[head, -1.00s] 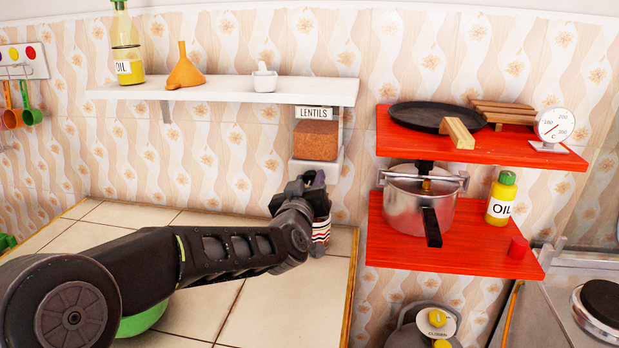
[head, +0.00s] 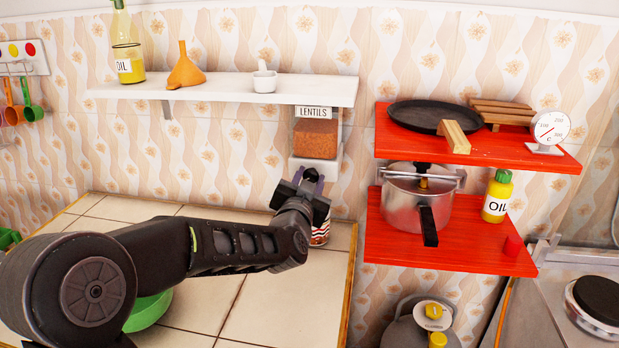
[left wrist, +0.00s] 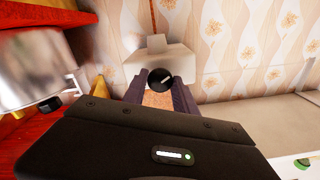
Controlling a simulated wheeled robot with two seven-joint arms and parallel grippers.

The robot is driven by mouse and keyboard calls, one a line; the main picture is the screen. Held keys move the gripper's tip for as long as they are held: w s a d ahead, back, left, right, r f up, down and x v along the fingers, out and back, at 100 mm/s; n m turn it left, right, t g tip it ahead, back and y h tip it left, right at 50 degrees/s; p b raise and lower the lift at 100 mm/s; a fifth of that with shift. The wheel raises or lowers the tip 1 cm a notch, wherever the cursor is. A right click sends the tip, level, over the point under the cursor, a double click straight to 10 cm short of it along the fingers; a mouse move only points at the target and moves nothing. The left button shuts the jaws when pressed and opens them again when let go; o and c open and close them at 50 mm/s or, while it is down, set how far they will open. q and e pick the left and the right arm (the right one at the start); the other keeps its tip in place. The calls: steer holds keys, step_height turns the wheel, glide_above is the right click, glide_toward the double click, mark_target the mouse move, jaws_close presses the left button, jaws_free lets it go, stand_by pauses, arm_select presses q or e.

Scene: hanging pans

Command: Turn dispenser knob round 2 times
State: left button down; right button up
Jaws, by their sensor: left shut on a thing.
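The lentil dispenser (head: 316,138), a clear box labelled LENTILS with a pale lower part, hangs under the right end of the white shelf. My left gripper (head: 311,176) is just below it in the head view and hides the knob there. In the left wrist view the dark round knob (left wrist: 160,80) with a light mark sits between the fingers of my left gripper (left wrist: 157,95). The fingers are shut on the knob. A patterned container (head: 321,232) stands on the tiled counter below, partly hidden by my wrist. My right gripper is in neither view.
The white shelf (head: 220,92) holds an oil bottle, an orange funnel and a small mortar. To the right, red shelves (head: 480,250) hold a pressure cooker (head: 418,203), an oil bottle and a pan. A green bowl (head: 148,311) is partly behind my arm.

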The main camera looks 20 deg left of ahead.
arm_select(q)
steer(key=shift+f, duration=0.1)
steer(key=c, duration=1)
jaws_free()
steer(key=b+v, duration=0.1)
steer(key=v, duration=0.7)
steer(key=shift+w, duration=0.1)
